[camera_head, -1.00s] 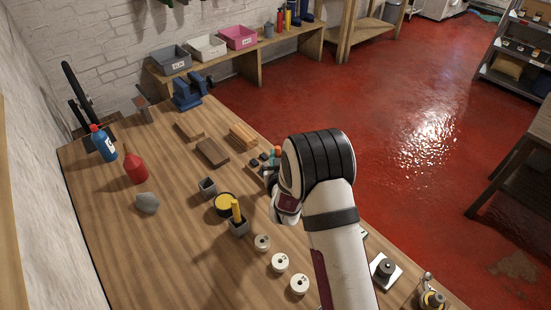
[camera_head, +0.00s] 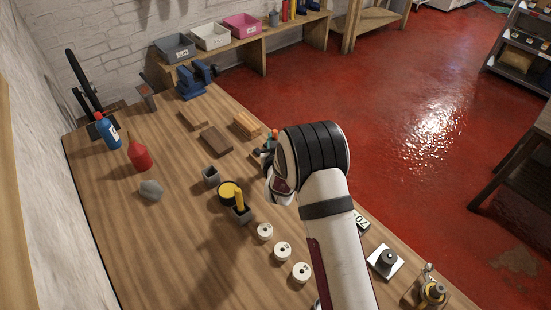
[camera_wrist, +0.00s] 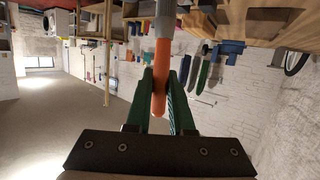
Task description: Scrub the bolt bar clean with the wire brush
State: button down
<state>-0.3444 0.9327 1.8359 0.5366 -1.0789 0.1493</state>
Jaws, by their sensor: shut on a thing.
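I take this to be the wire brush, but no bristles show. In the head view my wrist hides most of the gripper; a small bit of orange and teal shows beyond it at the bench's right edge. A few small dark pieces (camera_head: 259,156) lie there beside my wrist, possibly part of the bolt bar. I cannot tell whether the held tool touches them.
Brown blocks (camera_head: 215,139) and an orange-brown block (camera_head: 247,124) lie beyond my wrist. A grey cup (camera_head: 211,175), a yellow-topped tin (camera_head: 229,191) and white rolls (camera_head: 265,231) stand left of my arm. A blue vise (camera_head: 192,82) is at the back. The bench's left front is clear.

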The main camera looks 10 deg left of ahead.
jog(key=shift+w+a, duration=0.15)
jog(key=shift+w+a, duration=0.6)
jog(key=shift+w+a, duration=0.55)
jog(key=shift+a, duration=0.05)
jog(key=shift+r, duration=2.95)
